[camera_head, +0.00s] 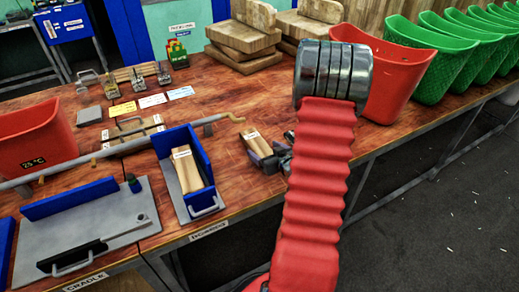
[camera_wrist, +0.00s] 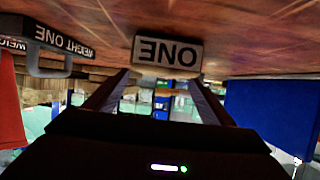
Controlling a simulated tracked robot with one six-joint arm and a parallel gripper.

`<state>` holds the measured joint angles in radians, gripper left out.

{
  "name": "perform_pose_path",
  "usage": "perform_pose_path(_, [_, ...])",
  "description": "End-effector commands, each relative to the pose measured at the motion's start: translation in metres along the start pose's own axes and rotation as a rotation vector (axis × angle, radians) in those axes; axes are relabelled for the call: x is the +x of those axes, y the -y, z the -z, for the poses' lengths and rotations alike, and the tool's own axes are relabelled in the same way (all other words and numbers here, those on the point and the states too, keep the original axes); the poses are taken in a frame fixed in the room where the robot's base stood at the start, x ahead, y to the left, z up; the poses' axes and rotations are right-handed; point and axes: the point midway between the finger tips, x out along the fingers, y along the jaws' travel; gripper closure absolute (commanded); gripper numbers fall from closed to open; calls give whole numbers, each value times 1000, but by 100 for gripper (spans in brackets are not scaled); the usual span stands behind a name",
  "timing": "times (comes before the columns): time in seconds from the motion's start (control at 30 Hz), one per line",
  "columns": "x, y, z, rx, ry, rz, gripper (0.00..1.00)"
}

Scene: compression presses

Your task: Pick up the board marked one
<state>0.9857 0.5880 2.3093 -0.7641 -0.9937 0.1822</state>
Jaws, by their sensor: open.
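The board marked ONE (camera_wrist: 167,54) shows upside down in the wrist view, its end face and label between and just beyond my fingertips. In the head view a pale wooden board (camera_head: 258,145) with a small white label lies on the bench, its writing too small to read; it seems to be the same board. My gripper (camera_head: 270,160) is beside its near end, low over the bench, partly hidden by my red arm. In the wrist view my gripper (camera_wrist: 160,82) has its two dark fingers spread apart with nothing between them.
A blue-walled fixture (camera_head: 205,150) holding another labelled wooden piece stands left of my gripper. A dark block labelled WEIGHT ONE (camera_wrist: 62,40) shows in the wrist view. Stacked wooden boards (camera_head: 245,45) lie behind, and a red bin (camera_head: 395,80) stands right. Bare bench lies behind the labelled board.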

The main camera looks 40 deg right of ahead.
Motion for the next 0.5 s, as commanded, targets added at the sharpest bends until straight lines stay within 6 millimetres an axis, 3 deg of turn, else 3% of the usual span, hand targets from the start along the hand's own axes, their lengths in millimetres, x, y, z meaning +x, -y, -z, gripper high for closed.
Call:
perform_pose_path(0.23, [9, 0, -1, -1, 0, 2, 23])
perform_pose_path(0.5, [43, 0, -2, 0, 0, 2, 23])
